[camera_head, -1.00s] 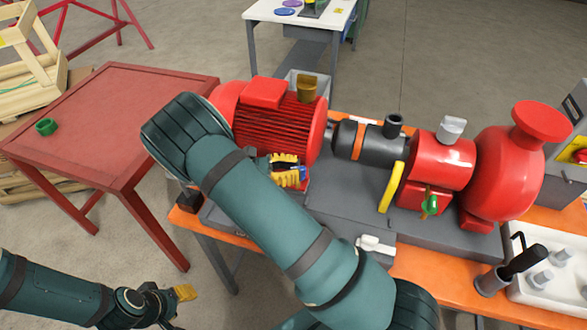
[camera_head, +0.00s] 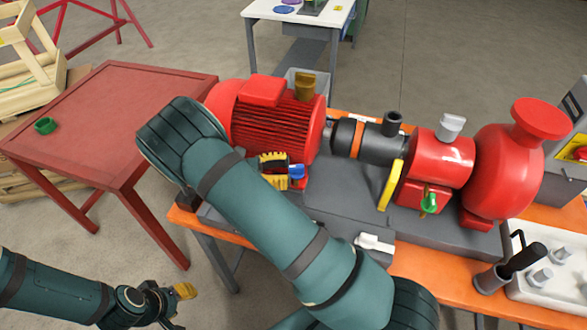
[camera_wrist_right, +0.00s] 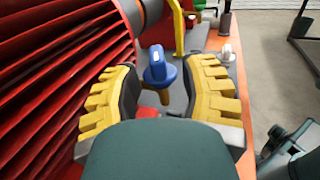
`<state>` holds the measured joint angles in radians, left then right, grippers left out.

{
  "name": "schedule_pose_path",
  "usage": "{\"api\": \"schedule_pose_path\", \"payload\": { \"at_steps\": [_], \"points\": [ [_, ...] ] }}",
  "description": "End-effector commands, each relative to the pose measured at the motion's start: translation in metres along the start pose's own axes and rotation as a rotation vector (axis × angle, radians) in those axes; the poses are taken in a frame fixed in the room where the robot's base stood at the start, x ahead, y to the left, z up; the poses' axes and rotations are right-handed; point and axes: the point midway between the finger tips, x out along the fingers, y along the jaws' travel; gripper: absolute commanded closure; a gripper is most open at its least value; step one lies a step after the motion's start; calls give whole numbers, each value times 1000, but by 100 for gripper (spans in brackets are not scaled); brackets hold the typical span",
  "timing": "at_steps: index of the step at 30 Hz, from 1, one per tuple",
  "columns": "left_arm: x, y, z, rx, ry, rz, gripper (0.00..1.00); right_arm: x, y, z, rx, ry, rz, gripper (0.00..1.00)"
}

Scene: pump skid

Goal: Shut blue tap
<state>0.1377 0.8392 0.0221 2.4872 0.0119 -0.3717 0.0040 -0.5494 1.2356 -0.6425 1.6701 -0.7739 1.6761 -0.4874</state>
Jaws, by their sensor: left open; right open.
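The blue tap (camera_head: 298,171) sits low at the front of the red motor. In the right wrist view the blue tap (camera_wrist_right: 158,71) has a blue handle on a brass-coloured stem. My right gripper (camera_head: 285,170) is at the tap, its yellow padded fingers apart. In the right wrist view the gripper (camera_wrist_right: 160,68) has one finger on each side of the handle, with gaps visible and nothing gripped. Part of the tap's lower body is hidden. My left gripper (camera_head: 182,300) is open and empty at the lower left, far from the tap.
The ribbed red motor (camera_head: 268,125) stands close beside my right gripper. A red table (camera_head: 110,120) with a green ring (camera_head: 45,125) is at left.

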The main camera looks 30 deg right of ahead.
Motion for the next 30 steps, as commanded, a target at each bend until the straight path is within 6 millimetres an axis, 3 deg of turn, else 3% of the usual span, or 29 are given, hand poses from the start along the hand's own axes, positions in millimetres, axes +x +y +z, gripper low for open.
{"api": "schedule_pose_path", "payload": {
  "at_steps": [6, 12, 22, 23, 24, 30],
  "points": [
    [0, 0, 0, 0, 0, 0, 53, -33, -1, 3, 8, -4, -1, 54],
    [0, 0, 0, -1, 0, 0, 53, -52, -2, 4, 9, -6, -3, 54],
    [0, 0, 0, 0, 1, 0, 53, -54, -3, 4, 9, -10, -7, 54],
    [0, 0, 0, 0, 1, 0, 53, -54, -3, 4, 9, -10, -8, 48],
    [-1, 0, 0, 0, 1, 0, 53, -54, -3, 5, 9, -10, -8, 48],
    [-19, 7, -3, -1, 1, 0, 53, -53, -2, 25, 10, -11, -10, 48]
  ]
}}
